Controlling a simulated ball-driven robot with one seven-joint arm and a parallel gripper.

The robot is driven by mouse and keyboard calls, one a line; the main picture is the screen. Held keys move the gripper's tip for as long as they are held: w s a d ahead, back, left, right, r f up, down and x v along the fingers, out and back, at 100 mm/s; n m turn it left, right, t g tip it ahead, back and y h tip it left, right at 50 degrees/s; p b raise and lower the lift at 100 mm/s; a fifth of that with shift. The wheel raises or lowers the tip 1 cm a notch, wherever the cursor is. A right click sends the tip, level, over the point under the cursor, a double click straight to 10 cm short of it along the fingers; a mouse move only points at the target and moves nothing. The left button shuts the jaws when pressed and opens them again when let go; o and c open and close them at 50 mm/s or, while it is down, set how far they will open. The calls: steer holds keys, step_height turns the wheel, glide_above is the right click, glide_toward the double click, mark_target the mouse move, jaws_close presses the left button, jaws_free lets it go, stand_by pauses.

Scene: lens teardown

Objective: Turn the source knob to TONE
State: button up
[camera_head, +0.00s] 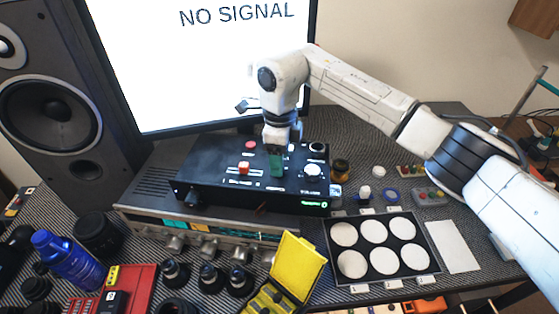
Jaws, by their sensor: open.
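A black control box (215,172) sits on top of a silver receiver below the monitor. Its top carries a white round knob (312,170) at the right, a black knob (317,147) behind it, and a red control (244,168) left of centre. The labels are too small to read, so I cannot tell which is the source knob or where it points. My gripper (276,166) is open, pointing down over the middle of the box, left of the white knob. It hides part of the panel, and no held object shows.
The monitor (200,60) behind reads "NO SIGNAL". The silver receiver (150,222) lies under the box. A small amber-and-black jar (340,168) stands close to the box's right side. A yellow case (297,262) and a tray with white discs (335,262) lie in front.

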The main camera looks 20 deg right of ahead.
steer(key=shift+f, duration=1.25)
steer(key=shift+c, duration=0.3)
steer(key=c, duration=1)
steer(key=shift+m, duration=0.3)
steer(key=m+p, duration=0.1)
steer(key=m, duration=0.2)
steer(key=shift+r+p, duration=0.15)
steer(key=shift+p, duration=0.15)
steer(key=shift+m+p, duration=0.7)
steer(key=shift+m, duration=1.6)
